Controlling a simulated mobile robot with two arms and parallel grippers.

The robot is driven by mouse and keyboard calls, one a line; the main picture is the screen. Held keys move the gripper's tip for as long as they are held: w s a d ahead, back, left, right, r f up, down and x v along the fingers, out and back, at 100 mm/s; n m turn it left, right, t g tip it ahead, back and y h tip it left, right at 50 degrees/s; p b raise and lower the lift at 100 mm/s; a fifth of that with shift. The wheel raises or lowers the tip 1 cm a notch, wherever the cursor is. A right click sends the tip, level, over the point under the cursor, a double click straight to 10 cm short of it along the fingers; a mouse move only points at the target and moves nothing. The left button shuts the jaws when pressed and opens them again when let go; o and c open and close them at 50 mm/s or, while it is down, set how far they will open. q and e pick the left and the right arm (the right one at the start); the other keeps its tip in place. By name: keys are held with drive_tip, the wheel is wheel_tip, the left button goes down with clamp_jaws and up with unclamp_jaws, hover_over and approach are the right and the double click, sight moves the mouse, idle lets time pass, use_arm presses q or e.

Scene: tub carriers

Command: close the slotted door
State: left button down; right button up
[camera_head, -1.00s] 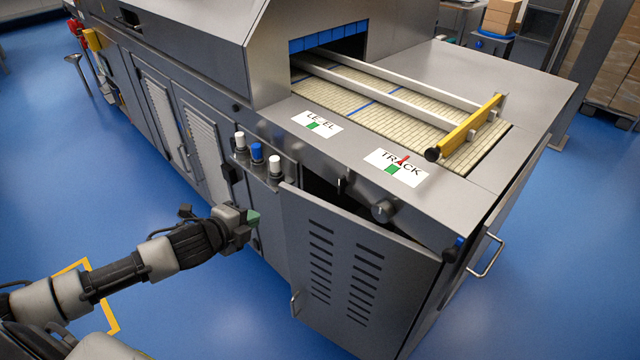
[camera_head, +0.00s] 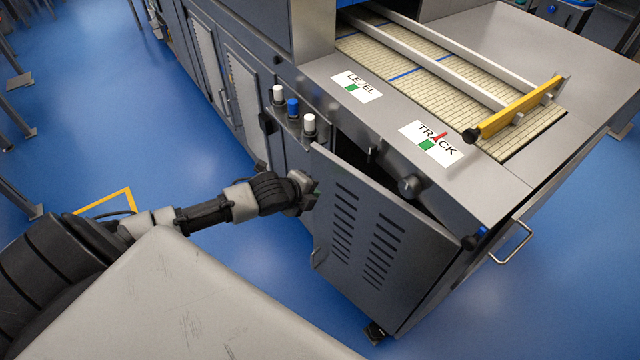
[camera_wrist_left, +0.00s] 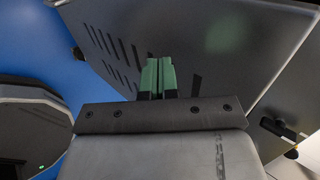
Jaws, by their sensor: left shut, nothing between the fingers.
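The slotted door (camera_head: 372,240) is a grey metal panel with two columns of slots at the machine's near corner. It stands ajar, its free edge on the left swung out, with a dark gap behind its top. A small handle (camera_head: 319,259) is near that free edge. My left gripper (camera_head: 314,191) is beside the upper part of the free edge. In the left wrist view, its green fingertips (camera_wrist_left: 157,76) are shut and empty, close to the door panel (camera_wrist_left: 215,45); contact cannot be told. My right gripper is not in view.
The machine's top carries a tiled conveyor (camera_head: 450,85) with rails and a yellow bar (camera_head: 520,108). White and blue knobs (camera_head: 293,108) stand out left of the door. A round knob (camera_head: 410,186) is above it. Blue floor (camera_head: 215,290) is open in front.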

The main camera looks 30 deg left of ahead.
sight(327, 185)
use_arm(q)
drive_tip(key=shift+w+d+r, duration=0.1)
drive_tip(key=shift+w+d, duration=0.05)
drive_tip(key=shift+w, duration=0.65)
drive_tip(key=shift+w+d+r, duration=0.1)
drive_tip(key=shift+w+d, duration=0.05)
drive_tip(key=shift+w, duration=0.65)
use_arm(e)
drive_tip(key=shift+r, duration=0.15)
